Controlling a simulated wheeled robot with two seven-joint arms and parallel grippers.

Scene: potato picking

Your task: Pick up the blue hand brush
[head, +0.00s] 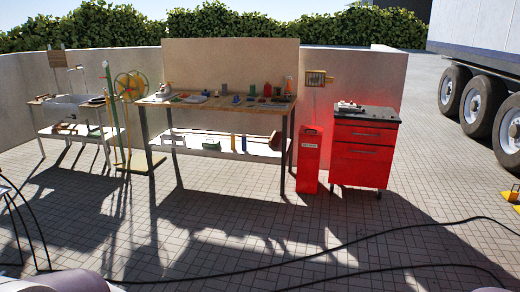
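A workbench (160,101) with a wooden top stands at the back middle, some way off. Several small items lie on its top, among them a small blue item (236,99) near the middle. It is too small to tell whether it is the blue hand brush. Another narrow blue item (244,143) stands on the lower white shelf (268,154), and its kind is also unclear. Neither of my grippers is in view. Only pale rounded parts, probably of my own body, show at the bottom edge.
A red bin (310,160) and a red drawer cabinet (362,155) stand right of the bench. A sink stand (68,103) and a yellow-green hose reel (131,86) are at the left. Black cables (300,260) cross the paved floor, otherwise open. A truck (480,45) is at the right.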

